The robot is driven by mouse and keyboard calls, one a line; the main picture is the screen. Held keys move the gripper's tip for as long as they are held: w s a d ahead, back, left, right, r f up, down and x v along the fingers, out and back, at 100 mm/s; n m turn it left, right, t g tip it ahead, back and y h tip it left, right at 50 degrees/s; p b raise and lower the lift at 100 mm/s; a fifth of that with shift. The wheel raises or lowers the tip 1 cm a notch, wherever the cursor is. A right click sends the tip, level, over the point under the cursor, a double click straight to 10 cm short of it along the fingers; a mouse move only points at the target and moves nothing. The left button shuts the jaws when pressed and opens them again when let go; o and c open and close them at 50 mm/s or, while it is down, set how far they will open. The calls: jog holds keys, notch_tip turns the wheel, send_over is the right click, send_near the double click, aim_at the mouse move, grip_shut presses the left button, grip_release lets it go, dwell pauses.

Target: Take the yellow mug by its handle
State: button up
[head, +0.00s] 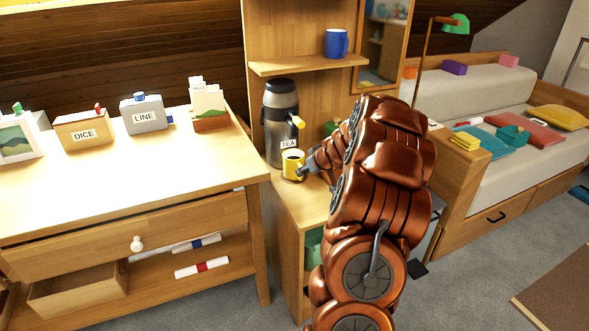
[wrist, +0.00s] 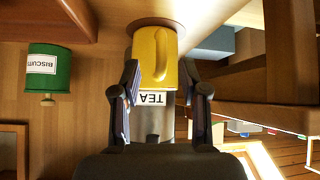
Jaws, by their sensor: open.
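The yellow mug (head: 292,168) stands upright, holding something dark, on the wooden shelf unit beside the TEA dispenser (head: 281,110). In the wrist view, which is upside down, the mug (wrist: 146,62) has its handle (wrist: 163,55) facing the camera. A round brown mat (wrist: 140,22) lies under it. My gripper (wrist: 161,85) is open, its two fingers to either side of the mug and handle in the picture. I cannot tell whether they touch it. In the head view my gripper (head: 309,170) is just right of the mug, and the handle is not clearly seen.
The dispenser's TEA label (wrist: 152,99) shows behind the mug. A green BISCUIT tin (wrist: 50,72) stands to one side. A blue mug (head: 336,43) sits on the upper shelf. A desk (head: 110,190) with labelled boxes is at left, and a sofa (head: 540,130) is at right.

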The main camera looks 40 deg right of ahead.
aim_at(296, 168)
jog(key=shift+x, duration=1.3)
jog(key=shift+c, duration=0.4)
jog(key=shift+a, duration=0.1)
grip_shut()
